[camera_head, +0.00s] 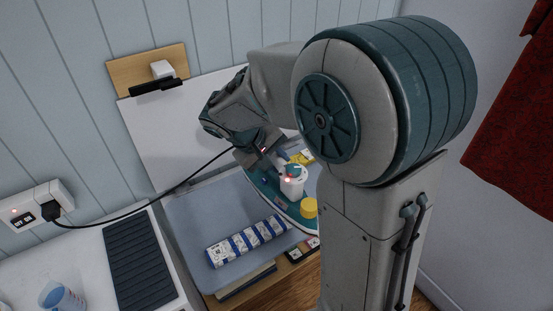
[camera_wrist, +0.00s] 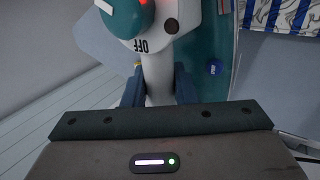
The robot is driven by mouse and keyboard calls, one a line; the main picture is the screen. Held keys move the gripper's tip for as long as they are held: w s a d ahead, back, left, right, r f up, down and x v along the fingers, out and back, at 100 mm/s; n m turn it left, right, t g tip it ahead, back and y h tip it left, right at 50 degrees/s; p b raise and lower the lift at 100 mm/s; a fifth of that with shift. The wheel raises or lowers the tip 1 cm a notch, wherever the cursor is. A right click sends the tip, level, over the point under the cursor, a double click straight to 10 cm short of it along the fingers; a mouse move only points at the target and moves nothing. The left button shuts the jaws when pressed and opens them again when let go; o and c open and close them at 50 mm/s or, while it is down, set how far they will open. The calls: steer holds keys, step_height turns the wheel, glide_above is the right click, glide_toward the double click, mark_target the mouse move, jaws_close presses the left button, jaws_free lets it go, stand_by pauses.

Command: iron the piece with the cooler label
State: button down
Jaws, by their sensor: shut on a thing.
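My gripper (camera_head: 275,158) is shut on the white handle of an iron (camera_head: 292,184). The wrist view shows its blue fingers (camera_wrist: 158,88) on both sides of the white stem. The iron (camera_wrist: 183,45) has a teal dial, the word OFF and a lit red light. A teal part with a pale rim lies below it. A blue-and-white patterned cloth piece (camera_head: 248,241) lies flat on the pale blue-grey board, left of the iron; it also shows in the wrist view (camera_wrist: 283,14). A yellow patterned patch (camera_head: 301,157) is partly hidden behind the arm. I cannot read any care label.
The pale board (camera_head: 190,222) has bare room left of the cloth. A black cord runs from the wall socket (camera_head: 38,206) towards the iron. A dark ribbed mat (camera_head: 138,258) and a blue cup (camera_head: 62,297) are at left.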

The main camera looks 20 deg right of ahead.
mark_target(274, 177)
steer(key=shift+s+f+b, duration=0.1)
steer(key=shift+f+b, duration=0.25)
steer(key=shift+f, duration=0.15)
steer(key=shift+f+b, duration=1.7)
steer(key=shift+f, duration=1.15)
